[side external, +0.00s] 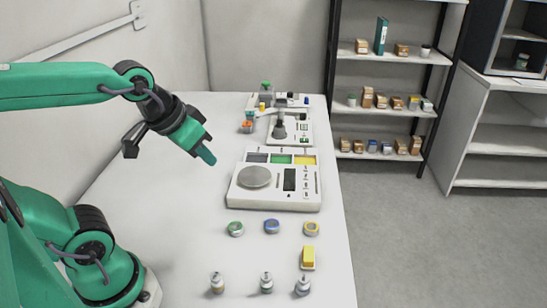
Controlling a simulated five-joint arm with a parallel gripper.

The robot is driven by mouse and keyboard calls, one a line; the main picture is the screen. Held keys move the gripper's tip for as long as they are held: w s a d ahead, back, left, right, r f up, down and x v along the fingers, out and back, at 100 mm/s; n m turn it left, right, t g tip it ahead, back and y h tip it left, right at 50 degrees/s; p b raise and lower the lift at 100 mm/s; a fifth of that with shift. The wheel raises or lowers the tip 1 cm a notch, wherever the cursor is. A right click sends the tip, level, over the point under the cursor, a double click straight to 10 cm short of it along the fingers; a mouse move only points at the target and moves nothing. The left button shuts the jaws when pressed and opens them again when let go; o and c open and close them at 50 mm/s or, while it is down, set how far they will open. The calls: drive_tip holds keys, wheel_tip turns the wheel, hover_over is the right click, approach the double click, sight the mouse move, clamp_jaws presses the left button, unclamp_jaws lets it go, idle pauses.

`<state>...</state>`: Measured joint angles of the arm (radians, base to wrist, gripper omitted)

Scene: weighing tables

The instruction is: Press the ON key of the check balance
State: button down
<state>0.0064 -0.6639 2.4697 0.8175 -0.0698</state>
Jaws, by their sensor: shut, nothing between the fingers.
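A white balance (228,200) stands on the table, with a round grey pan (255,177), a dark display (290,179) and small markings beside it. Grey, green (281,159) and yellow patches line its back edge. A second white device (303,137) with a dark weight-like object on it stands behind. I cannot read any label, so I cannot tell which is the check balance or which key is ON. My gripper (207,156) is shut and empty, tilted down to the right. It appears raised above the table, left of the front balance and apart from it.
The table (165,210) is clear left of the balance. Shelves (385,110) stand at the back right.

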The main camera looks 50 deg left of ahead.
drive_tip(key=w+d+f+n+t, duration=0.1)
drive_tip(key=w+f+n, duration=0.25)
drive_tip(key=w, duration=1.05)
drive_tip(key=n+t, duration=0.2)
drive_tip(key=n, duration=0.2)
hover_over(306, 195)
wheel_tip(306, 195, down, 7)
drive_tip(key=shift+s+r+h, duration=0.15)
drive_tip(key=shift+s+h, duration=0.15)
drive_tip(key=shift+s, duration=0.05)
drive_tip(key=shift+a, duration=0.1)
drive_tip(key=shift+f, duration=4.4)
drive_tip(key=shift+f, duration=0.8)
drive_tip(key=shift+r, duration=0.75)
